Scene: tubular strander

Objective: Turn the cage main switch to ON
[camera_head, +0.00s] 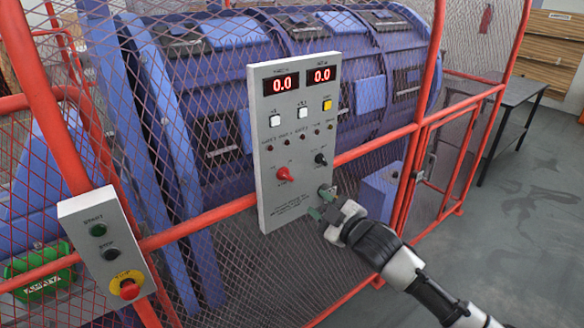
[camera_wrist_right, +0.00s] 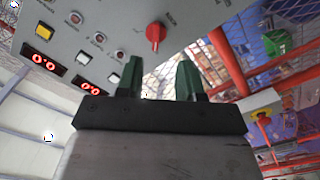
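A light grey control panel (camera_head: 265,215) is mounted on the red-framed mesh guard. A red rotary switch (camera_head: 284,174) sits at its lower left; it may be the cage main switch, but the labels are too small to read. A smaller black knob (camera_head: 320,159) is to its upper right. My right gripper (camera_head: 321,203) is at the panel's lower right corner, below and right of the red switch. In the wrist view the green fingers (camera_wrist_right: 159,76) are apart with nothing between them, and the red switch (camera_wrist_right: 155,36) lies beyond them, untouched. My left gripper is out of view.
The panel has two red displays reading 0.0 and several buttons. A smaller box (camera_head: 103,240) with green, black and red buttons hangs at lower left. Red rails (camera_head: 205,218) and mesh flank the panel. A dark table (camera_head: 510,105) stands right, with open floor before it.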

